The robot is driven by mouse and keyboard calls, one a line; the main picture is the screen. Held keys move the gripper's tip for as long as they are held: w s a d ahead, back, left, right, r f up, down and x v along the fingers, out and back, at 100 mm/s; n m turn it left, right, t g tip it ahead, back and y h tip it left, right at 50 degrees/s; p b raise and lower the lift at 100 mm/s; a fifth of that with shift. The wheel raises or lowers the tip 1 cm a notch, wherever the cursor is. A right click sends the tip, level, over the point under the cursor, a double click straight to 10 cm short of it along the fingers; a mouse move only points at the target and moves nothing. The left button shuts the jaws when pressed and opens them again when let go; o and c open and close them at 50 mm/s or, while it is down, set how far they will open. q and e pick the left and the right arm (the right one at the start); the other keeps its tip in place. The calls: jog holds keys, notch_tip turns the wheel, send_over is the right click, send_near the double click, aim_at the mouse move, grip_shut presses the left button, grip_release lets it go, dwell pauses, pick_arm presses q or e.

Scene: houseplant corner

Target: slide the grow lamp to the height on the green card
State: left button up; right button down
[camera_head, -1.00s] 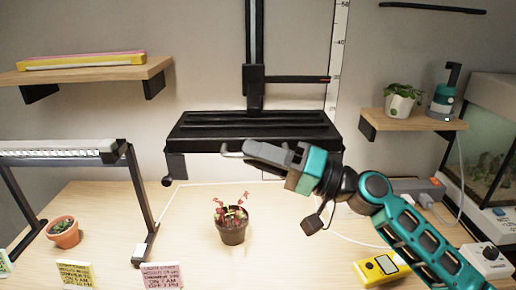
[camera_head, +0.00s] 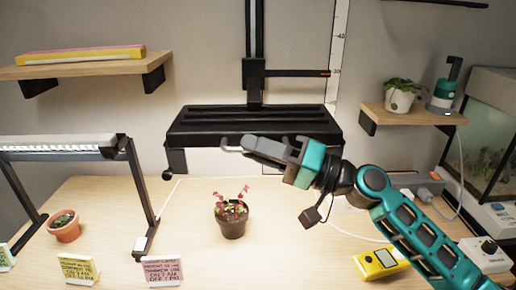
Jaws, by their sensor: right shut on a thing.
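The grow lamp is a wide black panel (camera_head: 195,128) on a dark vertical rail (camera_head: 256,30). A thin pointer arm (camera_head: 295,73) from its carriage reaches a white scale (camera_head: 336,60) on the wall, close to one of its marks; the figures are too small to read surely. My right gripper (camera_head: 243,147) is at the panel's front edge, shut on a pale handle (camera_head: 228,149) there. A pale green card (camera_head: 5,258) is cut off by the left picture edge, so its writing cannot be read. My left gripper is not in view.
A potted reddish plant (camera_head: 232,218) stands below the lamp. A second lamp (camera_head: 60,149) on legs stands left, with a small pot (camera_head: 64,226). Yellow (camera_head: 78,268) and pink (camera_head: 162,270) cards stand in front. A yellow meter (camera_head: 380,262) lies beside my right arm.

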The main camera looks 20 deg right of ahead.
pick_arm(q)
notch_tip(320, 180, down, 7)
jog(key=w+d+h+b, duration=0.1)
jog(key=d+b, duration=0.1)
jog(key=b, duration=0.9)
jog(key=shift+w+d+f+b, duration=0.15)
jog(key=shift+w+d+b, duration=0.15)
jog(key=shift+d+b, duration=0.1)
pick_arm(e)
notch_tip(320, 180, down, 11)
jog(key=shift+r, duration=0.2)
jog(key=c, duration=1.4)
grip_release()
jog(key=shift+f, duration=0.1)
jog(key=shift+c, duration=0.2)
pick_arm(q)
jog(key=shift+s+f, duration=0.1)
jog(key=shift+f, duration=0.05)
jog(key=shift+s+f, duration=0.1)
pick_arm(e)
jog(key=shift+d, duration=0.1)
